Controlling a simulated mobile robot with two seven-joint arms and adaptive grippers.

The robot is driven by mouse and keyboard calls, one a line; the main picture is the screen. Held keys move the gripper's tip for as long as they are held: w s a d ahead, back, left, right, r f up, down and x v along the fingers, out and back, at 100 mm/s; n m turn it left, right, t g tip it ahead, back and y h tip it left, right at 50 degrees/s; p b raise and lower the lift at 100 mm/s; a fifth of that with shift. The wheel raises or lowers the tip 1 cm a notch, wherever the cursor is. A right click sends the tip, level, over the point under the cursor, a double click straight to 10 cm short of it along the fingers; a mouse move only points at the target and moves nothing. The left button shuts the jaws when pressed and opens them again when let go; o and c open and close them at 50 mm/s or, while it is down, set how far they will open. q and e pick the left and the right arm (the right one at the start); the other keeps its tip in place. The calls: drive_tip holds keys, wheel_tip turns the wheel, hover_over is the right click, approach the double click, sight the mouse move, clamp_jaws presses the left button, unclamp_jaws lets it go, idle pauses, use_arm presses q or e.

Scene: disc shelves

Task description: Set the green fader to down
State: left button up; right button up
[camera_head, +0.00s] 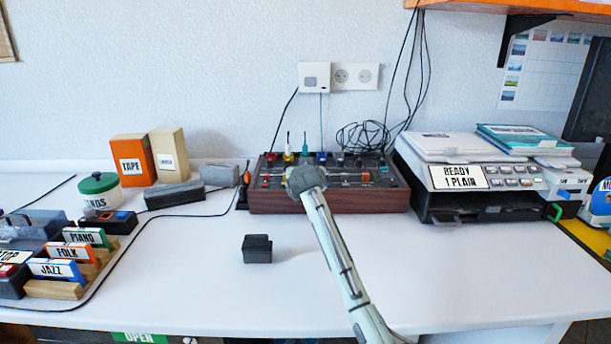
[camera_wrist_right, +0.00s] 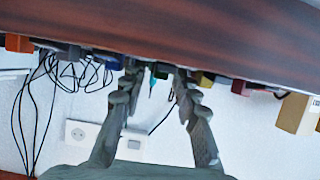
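The mixer (camera_head: 270,204) is a dark panel with a wooden front and colored knobs and faders, standing at the back middle of the table. Its wooden front also fills the top of the right wrist view (camera_wrist_right: 200,35). My right gripper (camera_head: 304,180) is over the mixer's front part and hides some of the panel. In the right wrist view its two fingers (camera_wrist_right: 157,76) are apart, with nothing held between them. A teal plug (camera_head: 305,150) stands at the mixer's back edge. I cannot make out the green fader or its position. My left gripper is not in view.
A printer (camera_head: 480,178) stands close to the mixer's right side. A small black block (camera_head: 257,249) lies on the table in front. Boxes (camera_head: 133,158), a jar (camera_head: 100,190) and labeled disc dividers (camera_head: 58,268) are at left. The front middle table is mostly clear.

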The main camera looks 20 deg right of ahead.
drive_tip(key=v, duration=1.2)
drive_tip(key=shift+f, duration=0.1)
